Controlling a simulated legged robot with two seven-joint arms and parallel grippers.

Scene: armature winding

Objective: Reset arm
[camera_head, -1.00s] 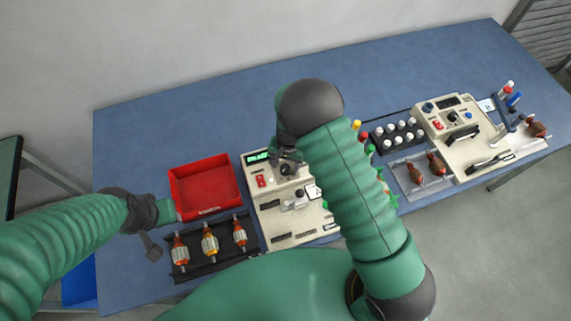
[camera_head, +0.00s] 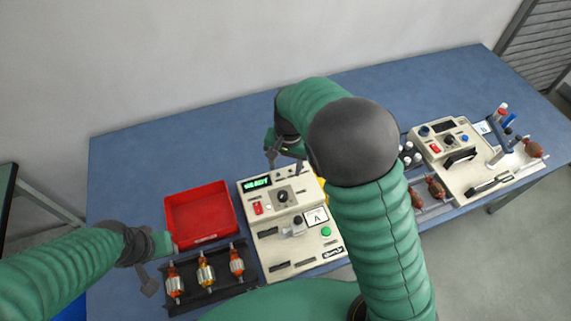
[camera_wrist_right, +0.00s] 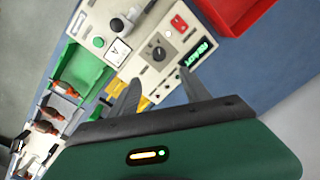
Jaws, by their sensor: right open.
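My right gripper (camera_head: 285,157) is open and empty, over the back edge of the cream winding machine (camera_head: 262,234) with the lit green display. In the right wrist view its two fingers (camera_wrist_right: 160,92) are spread apart, with the machine's knob and display beyond them. My right arm arches over the table and hides part of its middle. My left gripper (camera_head: 149,281) points down beside the left end of the black armature rack; whether its fingers are open cannot be told.
A red bin (camera_head: 199,239) stands left of the machine. A black rack (camera_head: 220,291) with three armatures lies in front of it. A second cream machine (camera_head: 468,171) stands at the right, beside a tray with brown-red armatures. The blue tabletop (camera_head: 190,150) is clear at the back.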

